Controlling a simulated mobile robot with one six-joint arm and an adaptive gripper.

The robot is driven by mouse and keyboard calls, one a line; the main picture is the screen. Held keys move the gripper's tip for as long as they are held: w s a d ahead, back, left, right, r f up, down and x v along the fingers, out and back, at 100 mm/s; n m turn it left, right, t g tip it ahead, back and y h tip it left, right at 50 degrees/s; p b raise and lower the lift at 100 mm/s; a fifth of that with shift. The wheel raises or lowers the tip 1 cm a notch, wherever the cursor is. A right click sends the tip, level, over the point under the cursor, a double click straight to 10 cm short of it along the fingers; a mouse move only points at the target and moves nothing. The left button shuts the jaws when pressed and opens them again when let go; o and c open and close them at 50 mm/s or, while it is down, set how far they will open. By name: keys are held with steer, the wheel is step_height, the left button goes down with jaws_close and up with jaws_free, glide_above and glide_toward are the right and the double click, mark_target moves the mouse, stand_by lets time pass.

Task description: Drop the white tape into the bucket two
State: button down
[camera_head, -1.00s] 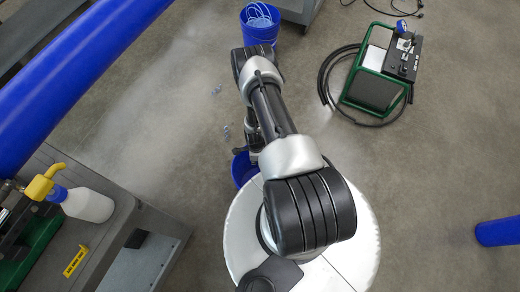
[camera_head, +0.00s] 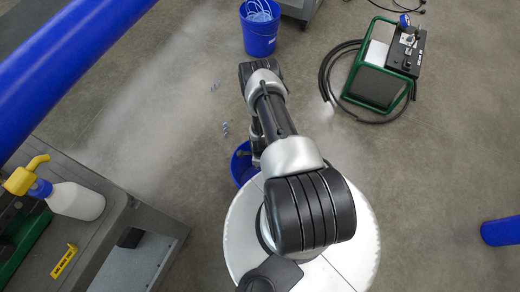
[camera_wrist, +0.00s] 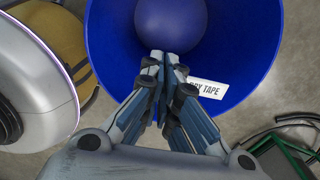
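Two blue buckets show in the head view. One bucket (camera_head: 260,38) stands at the top with white and light-blue strands in it. The other bucket (camera_head: 240,170) stands lower, partly hidden by my arm and my base. In the wrist view my gripper (camera_wrist: 164,60) points into the mouth of a blue bucket (camera_wrist: 235,40). Its fingertips are together, with no object clearly visible between them. A white label (camera_wrist: 206,88) ending in "TAPE" shows beside the right finger, partly covered by it. I cannot tell whether it is on the bucket or loose. I see no separate white tape roll.
A grey workbench (camera_head: 115,215) with a white spray bottle (camera_head: 77,202) stands at the left. A green-framed machine (camera_head: 383,75) with a black hose stands at the upper right. Small litter (camera_head: 225,129) lies on the floor left of my arm. A blue cylinder (camera_head: 502,231) is at right.

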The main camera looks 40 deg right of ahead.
steer(key=c, duration=2.3)
jaws_free()
steer(key=o, duration=0.6)
steer(key=shift+r, duration=0.1)
step_height(320, 180, up, 12)
